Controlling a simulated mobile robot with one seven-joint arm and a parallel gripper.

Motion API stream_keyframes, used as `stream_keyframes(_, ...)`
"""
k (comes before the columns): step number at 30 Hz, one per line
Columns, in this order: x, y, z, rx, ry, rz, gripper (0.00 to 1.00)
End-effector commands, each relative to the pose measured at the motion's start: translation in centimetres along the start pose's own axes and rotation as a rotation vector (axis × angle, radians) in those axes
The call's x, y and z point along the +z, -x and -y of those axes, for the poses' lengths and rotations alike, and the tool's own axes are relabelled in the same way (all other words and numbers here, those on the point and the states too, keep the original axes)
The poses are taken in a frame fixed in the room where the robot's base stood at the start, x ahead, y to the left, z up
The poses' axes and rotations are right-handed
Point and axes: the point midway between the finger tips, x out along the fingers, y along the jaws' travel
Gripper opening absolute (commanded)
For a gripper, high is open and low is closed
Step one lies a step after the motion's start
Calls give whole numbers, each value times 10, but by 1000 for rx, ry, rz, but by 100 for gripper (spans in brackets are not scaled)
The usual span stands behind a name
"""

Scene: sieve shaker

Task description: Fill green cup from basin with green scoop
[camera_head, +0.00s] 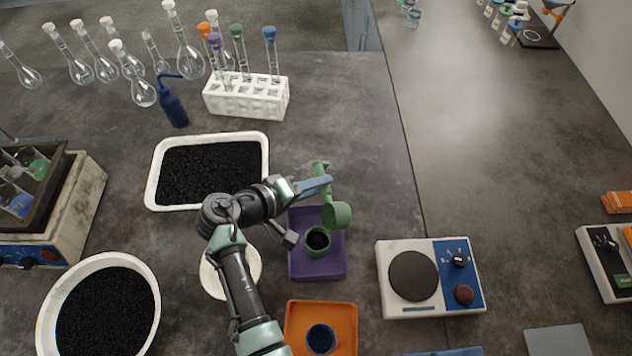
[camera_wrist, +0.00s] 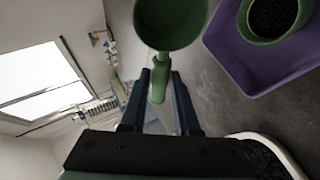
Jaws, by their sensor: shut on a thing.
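My gripper (camera_head: 318,187) is shut on the handle of the green scoop (camera_head: 337,214). In the wrist view the fingers (camera_wrist: 160,88) pinch the handle, and the scoop's bowl (camera_wrist: 170,22) shows a green inside with no black grains visible. The scoop is tilted on its side, above and right of the green cup (camera_head: 309,250), apart from it. The cup stands in a purple tray (camera_head: 304,270) and has black grains inside; it also shows in the wrist view (camera_wrist: 245,24). A white rectangular basin (camera_head: 152,187) of black grains lies left of the gripper.
A round white bowl (camera_head: 45,318) of black grains is at lower left. An orange tray with a blue cup (camera_head: 321,339) is in front. A white tube rack (camera_head: 245,105) and flasks are behind.

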Motion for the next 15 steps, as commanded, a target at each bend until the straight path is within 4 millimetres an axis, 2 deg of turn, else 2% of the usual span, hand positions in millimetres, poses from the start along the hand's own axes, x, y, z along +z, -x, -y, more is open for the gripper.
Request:
stream_keyframes(6, -1, 2, -11, -97, -37, 2, 0)
stream_keyframes(15, 0, 0, -18, -280, -105, 4, 0)
